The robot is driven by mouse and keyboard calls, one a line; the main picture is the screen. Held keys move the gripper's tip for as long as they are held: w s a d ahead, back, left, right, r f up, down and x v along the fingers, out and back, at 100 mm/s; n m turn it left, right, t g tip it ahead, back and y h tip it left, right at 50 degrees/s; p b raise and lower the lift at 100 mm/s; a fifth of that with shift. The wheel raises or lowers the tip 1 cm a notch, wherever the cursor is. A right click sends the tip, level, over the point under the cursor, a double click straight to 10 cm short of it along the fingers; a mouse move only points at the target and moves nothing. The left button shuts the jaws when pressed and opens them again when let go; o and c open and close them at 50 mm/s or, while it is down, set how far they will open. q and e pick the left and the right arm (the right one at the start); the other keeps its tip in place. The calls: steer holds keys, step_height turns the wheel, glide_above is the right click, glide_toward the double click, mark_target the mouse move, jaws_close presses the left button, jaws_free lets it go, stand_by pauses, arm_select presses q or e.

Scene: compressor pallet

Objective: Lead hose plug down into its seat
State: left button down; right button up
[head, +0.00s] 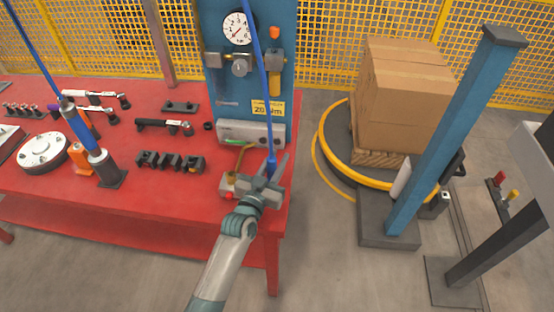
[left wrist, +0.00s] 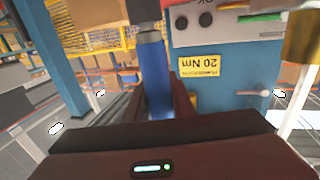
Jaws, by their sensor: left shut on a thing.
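The blue hose (head: 261,80) hangs down in front of the blue panel to the plug at its lower end (head: 271,167). My left gripper (head: 271,175) is shut on the hose plug, above the front right corner of the red table. In the left wrist view the blue plug body (left wrist: 154,75) stands roughly upright between the dark fingers, with a grey collar at its top in the picture. A small grey block with a red button (head: 229,194) is just left of the gripper. The gripper hides part of it, and I cannot make out the seat or whether the plug touches it. My right gripper is not in view.
The blue panel (head: 222,80) with a gauge (head: 238,28) and yellow label rises behind the gripper. A grey box (head: 250,131) stands at its foot. Tools and a second blue hanging tool (head: 88,138) occupy the table's left. A blue post (head: 445,140) and cartons (head: 405,100) stand right.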

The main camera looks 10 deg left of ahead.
arm_select(q)
steer(key=shift+f, duration=0.1)
steer(key=c, duration=1.4)
jaws_free()
steer(key=shift+c, duration=0.2)
steer(key=shift+s+a+f, duration=0.1)
steer(key=shift+s+a, duration=0.1)
steer(key=shift+s, duration=0.35)
steer(key=b+v, duration=0.4)
steer(key=v, duration=1.2)
steer(key=shift+s, duration=0.15)
